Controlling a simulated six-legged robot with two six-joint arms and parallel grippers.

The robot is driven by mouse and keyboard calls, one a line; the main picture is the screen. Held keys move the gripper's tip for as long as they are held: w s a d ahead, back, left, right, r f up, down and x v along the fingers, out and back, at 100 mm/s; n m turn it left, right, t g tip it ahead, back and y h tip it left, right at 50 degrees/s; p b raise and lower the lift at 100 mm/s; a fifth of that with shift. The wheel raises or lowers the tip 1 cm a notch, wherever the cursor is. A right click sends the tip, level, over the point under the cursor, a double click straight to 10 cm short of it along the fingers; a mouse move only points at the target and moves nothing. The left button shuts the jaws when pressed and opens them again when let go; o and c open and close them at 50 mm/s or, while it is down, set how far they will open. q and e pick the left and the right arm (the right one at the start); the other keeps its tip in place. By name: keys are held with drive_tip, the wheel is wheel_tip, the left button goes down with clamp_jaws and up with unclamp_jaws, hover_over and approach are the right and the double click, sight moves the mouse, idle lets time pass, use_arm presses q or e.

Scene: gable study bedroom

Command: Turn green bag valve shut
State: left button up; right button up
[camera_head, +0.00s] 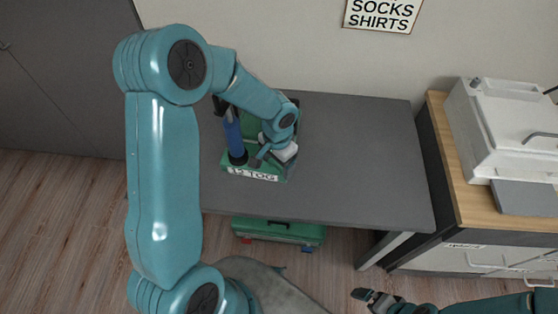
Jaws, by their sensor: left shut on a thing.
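A green bag (253,165) with a "12 TOG" label lies on the grey table, partly covered by my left arm. A blue upright cylinder (234,138) with a dark base stands at its left side. My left gripper (258,160) reaches down onto the bag's front part, just right of the cylinder. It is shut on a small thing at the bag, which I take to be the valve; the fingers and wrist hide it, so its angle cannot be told. My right gripper (366,295) is low in the picture, in front of the table and away from the bag.
The grey table (370,160) is clear right of the bag. A second green case (278,231) sits on the floor beneath it. A wood-topped cabinet (450,150) with a white appliance (505,125) stands at right. A "SOCKS SHIRTS" sign (382,15) hangs on the wall.

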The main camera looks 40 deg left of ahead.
use_arm(q)
drive_tip(key=m, duration=0.3)
drive_tip(key=shift+s+a, duration=0.1)
drive_tip(key=shift+s, duration=0.3)
drive_tip(key=m, duration=0.2)
drive_tip(key=shift+s+a+m, duration=0.15)
drive_tip(key=shift+s+m, duration=0.15)
drive_tip(key=m, duration=0.2)
drive_tip(key=m+p, duration=0.1)
drive_tip(key=a+m+p, duration=0.1)
drive_tip(key=m, duration=0.1)
drive_tip(key=shift+s+m, duration=0.3)
drive_tip(key=shift+s, duration=0.05)
drive_tip(key=o, duration=1)
